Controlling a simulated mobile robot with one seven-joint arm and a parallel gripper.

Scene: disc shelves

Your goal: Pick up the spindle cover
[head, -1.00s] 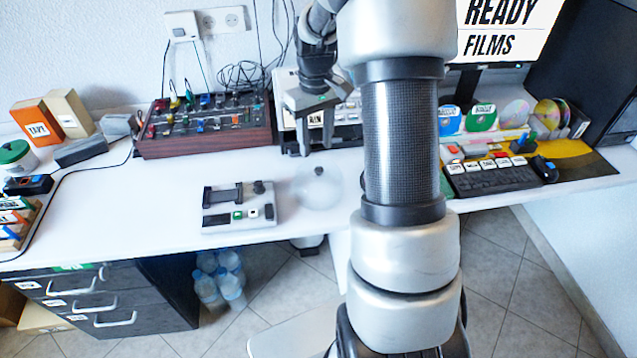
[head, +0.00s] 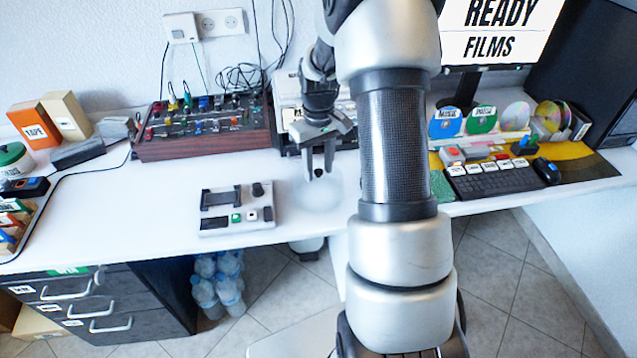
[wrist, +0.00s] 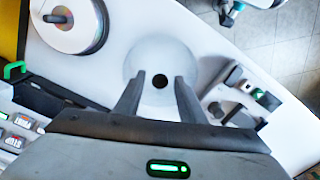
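The spindle cover (head: 316,197) is a clear, faintly visible dome with a black knob on top, upright on the white desk. It also shows in the wrist view (wrist: 158,52), where its knob lies between my fingers. My gripper (head: 319,173) points down over the cover with a finger on either side of the knob. In the wrist view my gripper (wrist: 157,82) is open, with gaps between the knob and both fingers. I cannot tell how far the fingertips reach down beside the knob.
A grey device with buttons (head: 237,210) stands close left of the cover. A disc stack on a spindle (wrist: 75,22) shows in the wrist view. A wooden-sided control panel (head: 204,127) is behind left. A keyboard (head: 490,180) lies at right. The desk's front edge is near.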

